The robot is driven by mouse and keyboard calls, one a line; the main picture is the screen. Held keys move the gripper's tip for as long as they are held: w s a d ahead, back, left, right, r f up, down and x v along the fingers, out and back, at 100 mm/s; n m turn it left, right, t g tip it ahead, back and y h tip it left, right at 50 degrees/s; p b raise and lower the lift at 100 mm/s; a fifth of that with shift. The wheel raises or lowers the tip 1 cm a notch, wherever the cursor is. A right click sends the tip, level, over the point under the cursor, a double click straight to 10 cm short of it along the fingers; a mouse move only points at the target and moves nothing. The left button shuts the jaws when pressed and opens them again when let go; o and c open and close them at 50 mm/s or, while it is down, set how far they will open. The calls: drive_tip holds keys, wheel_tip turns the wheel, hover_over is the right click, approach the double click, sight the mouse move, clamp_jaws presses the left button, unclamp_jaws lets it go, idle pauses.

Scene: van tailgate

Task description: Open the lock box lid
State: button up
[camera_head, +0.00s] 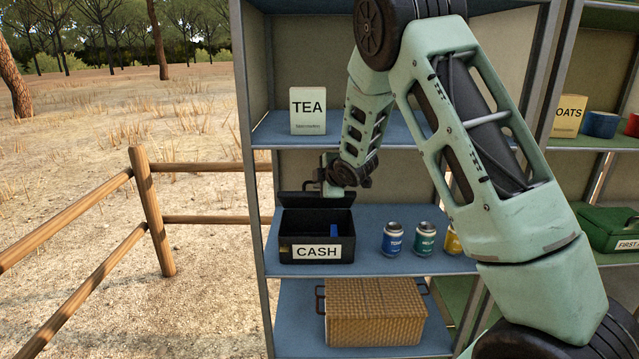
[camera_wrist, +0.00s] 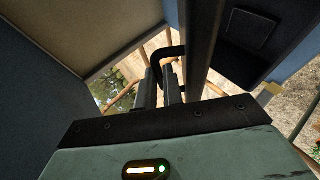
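The lock box is a black box (camera_head: 345,244) labelled CASH on the middle blue shelf in the head view. Its black lid (camera_head: 300,199) is raised and stands up at the back, so the inside shows. A small blue object (camera_head: 334,230) lies in it. My gripper (camera_head: 323,187) is at the top of the raised lid, by its black handle (camera_head: 307,186). In the wrist view the two fingers (camera_wrist: 161,88) are close together, with the dark handle (camera_wrist: 165,53) between their tips. The lid (camera_wrist: 202,45) runs beside them as a dark bar.
Several cans, one blue (camera_head: 393,240) and one green (camera_head: 425,240), stand right of the box. A TEA box (camera_head: 308,112) is on the shelf above, and a wicker basket (camera_head: 375,312) is below. A metal post (camera_head: 262,200) stands close on the left.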

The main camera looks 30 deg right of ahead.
drive_tip(key=shift+o, duration=0.8)
drive_tip(key=shift+s+r, duration=0.1)
drive_tip(key=shift+s, duration=0.1)
drive_tip(key=s+a+r+b, duration=0.1)
drive_tip(key=s+b, duration=0.3)
drive_tip(key=s, duration=1)
drive_tip(key=shift+a+r, duration=0.2)
drive_tip(key=shift+a, duration=0.25)
